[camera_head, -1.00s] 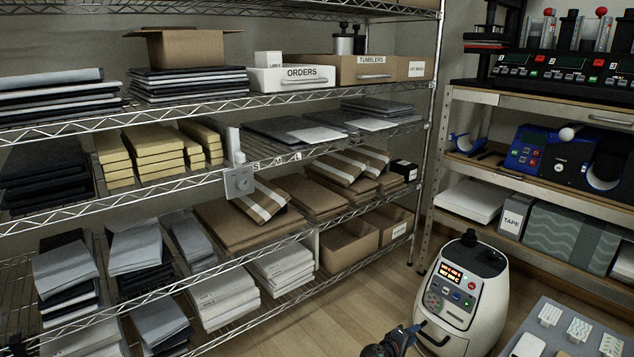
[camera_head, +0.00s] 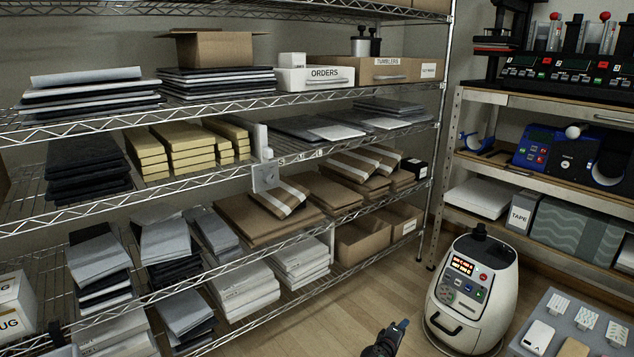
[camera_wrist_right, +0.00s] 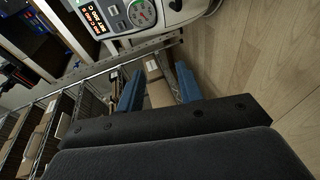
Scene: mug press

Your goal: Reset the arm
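My right gripper (camera_head: 403,326) shows at the bottom of the head view, dark with a blue fingertip, over the wooden floor. In the right wrist view its two blue fingers (camera_wrist_right: 158,88) stand apart with nothing gripped. Between and beyond them a cardboard box and the shelving show, well away from the fingers. My left gripper is not in view.
A wire shelving rack (camera_head: 262,243) with stacked packages fills the left. A white rounded machine (camera_head: 492,262) stands on the floor, right of the right gripper. A grey surface (camera_head: 602,304) with small items is at lower right. The floor (camera_head: 330,325) beside the rack is clear.

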